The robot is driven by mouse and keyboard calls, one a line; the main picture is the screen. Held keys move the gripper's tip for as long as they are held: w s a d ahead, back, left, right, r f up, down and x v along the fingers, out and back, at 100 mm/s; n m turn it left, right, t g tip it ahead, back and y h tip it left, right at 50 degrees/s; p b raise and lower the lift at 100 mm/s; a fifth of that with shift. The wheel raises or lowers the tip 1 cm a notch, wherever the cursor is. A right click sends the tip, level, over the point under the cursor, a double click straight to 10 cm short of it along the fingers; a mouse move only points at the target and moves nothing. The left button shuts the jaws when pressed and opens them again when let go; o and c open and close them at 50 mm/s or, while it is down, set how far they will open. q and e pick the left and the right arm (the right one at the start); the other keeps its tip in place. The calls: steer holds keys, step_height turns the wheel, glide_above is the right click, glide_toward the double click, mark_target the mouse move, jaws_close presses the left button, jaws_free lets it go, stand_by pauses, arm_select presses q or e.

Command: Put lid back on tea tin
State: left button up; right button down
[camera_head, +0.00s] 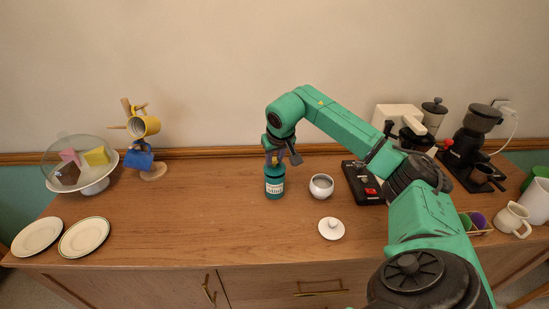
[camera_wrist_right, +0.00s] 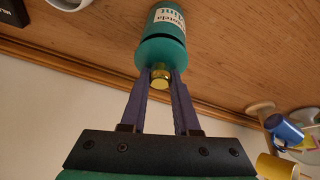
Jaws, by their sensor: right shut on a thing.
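The teal tea tin (camera_head: 275,187) with a pale "Mint" label stands upright near the middle of the counter. It also shows at the top of the right wrist view (camera_wrist_right: 168,22). My right gripper (camera_head: 275,160) points down over the tin, its fingers shut on the gold knob (camera_wrist_right: 160,77) of the teal lid (camera_wrist_right: 161,53). The lid is lined up with the tin's top; a thin dark line shows between them, and I cannot tell whether it is fully seated. My left gripper is out of view.
A white pot (camera_head: 321,186) stands right of the tin, with a white lid (camera_head: 331,229) in front of it. A black device (camera_head: 363,184) is farther right. A mug tree (camera_head: 152,171), cake stand (camera_head: 93,186) and two plates (camera_head: 84,238) are left. Counter between plates and tin is clear.

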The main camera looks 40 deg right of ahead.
stand_by(0.8)
steer(key=shift+f+p, duration=0.2)
steer(key=shift+p, duration=0.1)
stand_by(0.4)
stand_by(0.5)
steer(key=shift+c, duration=0.5)
jaws_free()
step_height(320, 180, up, 7)
steer(key=p, duration=0.7)
steer(key=shift+r, duration=0.1)
steer(key=shift+c, duration=0.5)
jaws_close()
